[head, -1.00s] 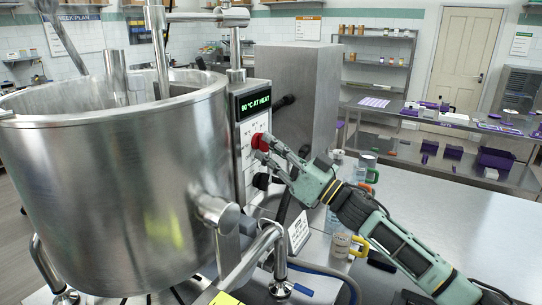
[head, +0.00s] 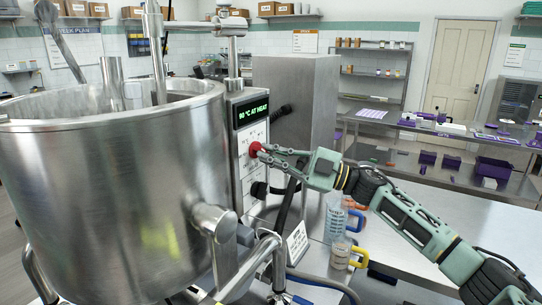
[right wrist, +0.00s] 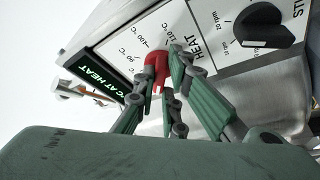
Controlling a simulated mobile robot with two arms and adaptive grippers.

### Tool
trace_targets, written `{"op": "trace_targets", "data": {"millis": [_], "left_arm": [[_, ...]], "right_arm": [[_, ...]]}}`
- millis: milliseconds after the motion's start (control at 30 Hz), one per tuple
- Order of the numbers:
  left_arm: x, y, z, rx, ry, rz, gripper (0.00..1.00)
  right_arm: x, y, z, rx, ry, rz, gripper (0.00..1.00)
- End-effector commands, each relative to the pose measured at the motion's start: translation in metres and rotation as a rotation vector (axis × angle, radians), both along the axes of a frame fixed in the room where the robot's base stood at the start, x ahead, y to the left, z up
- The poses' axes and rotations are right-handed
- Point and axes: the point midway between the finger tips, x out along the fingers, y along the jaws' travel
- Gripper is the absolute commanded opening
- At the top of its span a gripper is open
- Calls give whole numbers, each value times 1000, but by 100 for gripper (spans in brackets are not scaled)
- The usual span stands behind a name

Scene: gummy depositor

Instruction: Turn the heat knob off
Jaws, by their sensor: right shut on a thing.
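The red heat knob (head: 256,148) is on the white control panel (head: 252,170) of the large steel kettle (head: 120,190). My right gripper (head: 264,151) reaches it from the right and is shut on it. In the right wrist view the red knob (right wrist: 157,68) sits between the two green fingers (right wrist: 167,80), beside printed temperature marks and the word HEAT. The display (head: 252,108) above reads "90 °C AT HEAT". My left gripper is not in view.
A black knob (head: 259,190) sits lower on the panel; in the right wrist view it (right wrist: 262,26) has rpm marks. Measuring jugs (head: 335,222) and a yellow-handled cup (head: 341,255) stand on the steel bench below my right arm. A tall steel cabinet (head: 297,110) stands behind.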

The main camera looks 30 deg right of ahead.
Motion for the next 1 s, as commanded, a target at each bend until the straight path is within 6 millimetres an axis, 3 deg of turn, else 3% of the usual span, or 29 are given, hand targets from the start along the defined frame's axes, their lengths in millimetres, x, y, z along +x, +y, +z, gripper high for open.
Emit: {"op": "trace_targets", "data": {"millis": [1000], "left_arm": [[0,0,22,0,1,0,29]], "right_arm": [[1,-2,12,-833,-492,-4,0]]}}
